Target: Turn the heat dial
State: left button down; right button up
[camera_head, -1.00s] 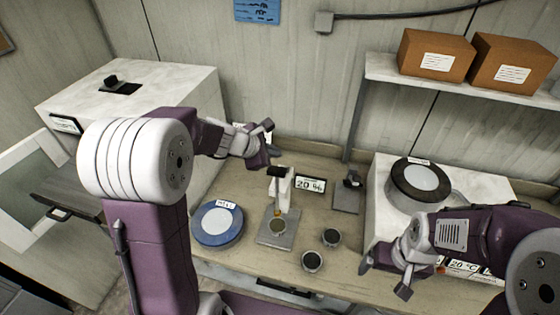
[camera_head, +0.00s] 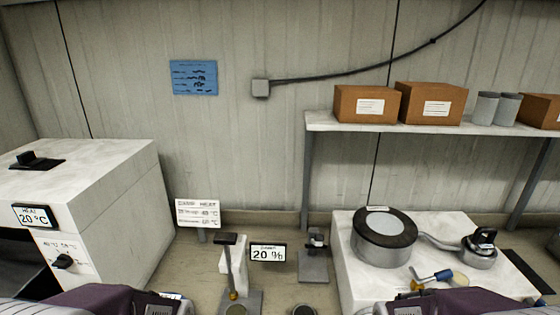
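A black heat dial (camera_head: 63,261) sits on the front of the white box-shaped oven (camera_head: 112,236) at the left, with temperature marks printed above it. A display labelled HEAT (camera_head: 36,216) above the dial reads 20 °C. Purple parts of my arms show along the bottom edge. Neither gripper's fingers show in the current view.
A sign (camera_head: 198,213) reads "DAMP" and "HEAT". A second display (camera_head: 268,253) reads 20 %. A black lever (camera_head: 315,240) stands on a plate. A white unit at the right bears a dark round pot (camera_head: 384,237) and a black knob (camera_head: 484,238). Boxes (camera_head: 366,104) and grey cans (camera_head: 486,108) fill a shelf.

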aim_at(64, 261)
jog(key=u, duration=1.6)
